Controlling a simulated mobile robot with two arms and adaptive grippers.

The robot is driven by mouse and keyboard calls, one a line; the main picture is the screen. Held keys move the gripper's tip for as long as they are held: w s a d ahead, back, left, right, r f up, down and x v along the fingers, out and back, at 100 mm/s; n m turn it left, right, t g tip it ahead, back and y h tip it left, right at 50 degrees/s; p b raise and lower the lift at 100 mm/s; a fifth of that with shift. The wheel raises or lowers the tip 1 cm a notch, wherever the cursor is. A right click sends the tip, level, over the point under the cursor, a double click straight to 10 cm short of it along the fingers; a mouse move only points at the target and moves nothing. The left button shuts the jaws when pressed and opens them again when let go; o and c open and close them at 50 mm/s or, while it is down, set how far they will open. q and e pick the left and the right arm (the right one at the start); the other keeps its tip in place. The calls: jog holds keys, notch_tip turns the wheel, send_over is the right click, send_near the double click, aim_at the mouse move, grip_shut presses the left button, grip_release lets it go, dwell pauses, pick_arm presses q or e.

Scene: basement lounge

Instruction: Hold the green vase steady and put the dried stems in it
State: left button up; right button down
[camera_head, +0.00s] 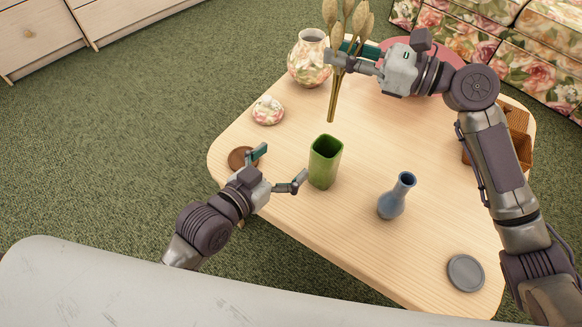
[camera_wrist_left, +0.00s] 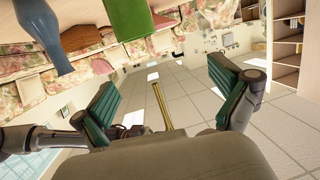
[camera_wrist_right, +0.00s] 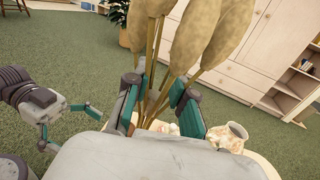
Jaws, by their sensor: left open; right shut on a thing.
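The green vase (camera_head: 325,163) stands upright on the wooden table, and its side shows at the top of the left wrist view (camera_wrist_left: 126,18). My left gripper (camera_head: 282,168) is open, its fingers spread to the left of the vase and apart from it. My right gripper (camera_head: 345,62) is shut on the dried stems (camera_head: 333,98), which hang nearly upright above and behind the vase. Their lower ends are above the vase's rim.
On the table (camera_head: 285,222) stand a blue vase (camera_head: 393,197), a grey disc (camera_head: 465,272), a floral vase (camera_head: 309,60), a small floral dish (camera_head: 268,110), a brown dish (camera_head: 240,157) and a wicker basket (camera_head: 519,125). A floral sofa (camera_head: 480,40) is behind. The front middle is bare.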

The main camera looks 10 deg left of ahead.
pick_arm(q)
notch_tip(320, 180, down, 8)
jog(key=w+d+m+g+h, duration=0.1)
jog(key=d+m+g, duration=0.1)
jog(key=g, duration=0.1)
jog(key=shift+g, duration=0.3)
jog(key=x, duration=1.1)
jog(key=shift+w, duration=0.3)
jog(key=c, duration=1.4)
jog(key=shift+c, duration=0.3)
pick_arm(e)
jog(key=n+g, duration=0.2)
jog(key=g, duration=0.1)
send_over(335, 107)
jog(key=w, duration=0.3)
jog(key=f, duration=0.6)
jog(key=shift+s+a+f, duration=0.2)
jog(key=f+n+g, duration=0.1)
jog(key=f+g, duration=0.1)
jog(key=s+f+n+g, duration=0.1)
jog(key=f, duration=0.1)
jog(key=f+n+g, duration=0.1)
jog(key=f+g, duration=0.1)
jog(key=shift+s+d+f+n+g, duration=0.1)
jog(key=shift+s+d+n+g, duration=0.05)
jog(key=shift+s+n+g, duration=0.2)
jog(key=shift+f, duration=5)
